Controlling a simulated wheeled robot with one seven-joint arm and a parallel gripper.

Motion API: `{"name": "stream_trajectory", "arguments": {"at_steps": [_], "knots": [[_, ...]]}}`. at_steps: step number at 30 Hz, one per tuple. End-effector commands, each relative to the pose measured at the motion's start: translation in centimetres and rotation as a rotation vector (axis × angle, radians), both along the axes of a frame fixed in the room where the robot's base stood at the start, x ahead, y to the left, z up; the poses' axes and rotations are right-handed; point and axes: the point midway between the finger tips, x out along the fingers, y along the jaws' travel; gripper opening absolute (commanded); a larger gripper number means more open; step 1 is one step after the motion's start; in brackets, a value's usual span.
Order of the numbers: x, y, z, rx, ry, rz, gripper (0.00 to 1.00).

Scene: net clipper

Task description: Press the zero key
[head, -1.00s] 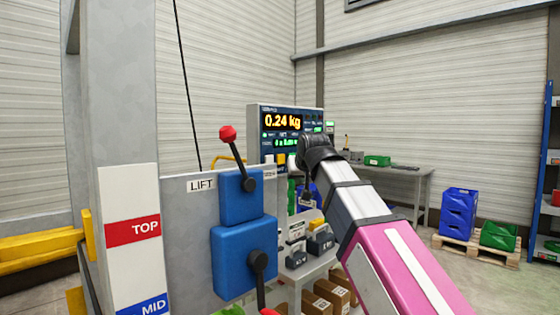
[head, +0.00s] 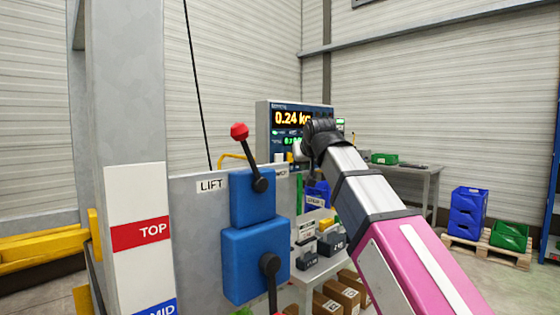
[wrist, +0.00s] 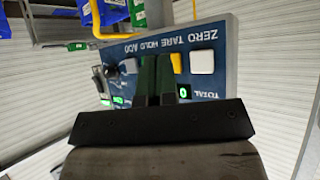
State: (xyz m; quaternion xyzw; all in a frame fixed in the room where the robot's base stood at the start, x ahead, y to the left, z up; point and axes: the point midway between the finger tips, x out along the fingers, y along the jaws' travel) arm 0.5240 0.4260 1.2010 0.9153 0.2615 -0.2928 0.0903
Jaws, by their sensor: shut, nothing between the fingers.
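The scale's blue indicator panel (head: 265,131) stands ahead, its display (head: 291,119) reading 0.24 kg, partly hidden by my arm. In the wrist view the panel (wrist: 228,45) appears upside down, with key labels ZERO, TARE, HOLD, ADD. The white zero key (wrist: 202,61) sits by the ZERO label at the right. A yellow key (wrist: 178,63) is beside it, partly hidden by my fingers. My gripper (wrist: 155,60) is shut and empty, its fingertips over the panel left of the zero key. Contact cannot be told.
A lift post with a blue control box (head: 255,262) and red-knobbed lever (head: 239,132) stands at the near left. A bench (head: 425,178), a pallet with blue crates (head: 467,212) and a green crate (head: 510,235) lie behind at the right.

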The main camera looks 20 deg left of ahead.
Motion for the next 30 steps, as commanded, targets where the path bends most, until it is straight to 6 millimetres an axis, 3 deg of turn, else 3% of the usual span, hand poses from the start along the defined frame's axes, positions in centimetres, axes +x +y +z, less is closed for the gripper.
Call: {"name": "stream_trajectory", "arguments": {"at_steps": [16, 30], "knots": [[3.1, 5.8, 0.1, -0.001, 0.000, 0.001, 0.00], [3.4, 6.6, 0.0, 0.001, -0.001, 0.000, 0.00]]}}
